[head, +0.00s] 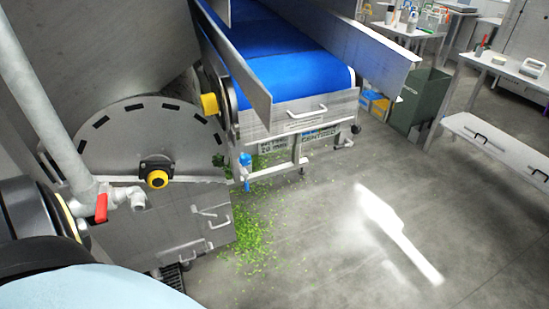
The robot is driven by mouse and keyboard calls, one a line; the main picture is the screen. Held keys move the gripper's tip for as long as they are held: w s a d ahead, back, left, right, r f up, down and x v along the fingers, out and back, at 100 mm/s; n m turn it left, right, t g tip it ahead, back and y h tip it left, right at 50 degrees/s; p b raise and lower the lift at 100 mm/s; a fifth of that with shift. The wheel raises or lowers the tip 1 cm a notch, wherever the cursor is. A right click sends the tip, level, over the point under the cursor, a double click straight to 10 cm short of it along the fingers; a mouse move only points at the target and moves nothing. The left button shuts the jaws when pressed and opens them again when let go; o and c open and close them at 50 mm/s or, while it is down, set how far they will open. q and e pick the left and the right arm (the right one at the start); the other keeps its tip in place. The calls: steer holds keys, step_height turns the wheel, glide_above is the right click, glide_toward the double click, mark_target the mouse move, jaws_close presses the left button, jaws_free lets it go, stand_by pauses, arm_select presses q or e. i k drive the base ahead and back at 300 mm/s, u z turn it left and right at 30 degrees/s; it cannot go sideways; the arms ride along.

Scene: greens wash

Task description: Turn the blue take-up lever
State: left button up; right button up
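A small blue part (245,159), which looks like the take-up lever, sits low on the left side of the conveyor frame, below the belt's near end. It is small in view, and I cannot tell its exact angle. The conveyor (308,109) has a bright blue belt (290,66) between metal side guards. Neither of my grippers is in view. Part of my own arm fills the lower left corner, well apart from the blue part.
Green scraps (250,235) litter the floor. A dark green bin (420,98) and a white table (500,70) stand right. The right foreground floor is clear.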

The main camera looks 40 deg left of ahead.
mark_target(245, 173)
steer(key=i, duration=2.5)
steer(key=u, duration=3.9)
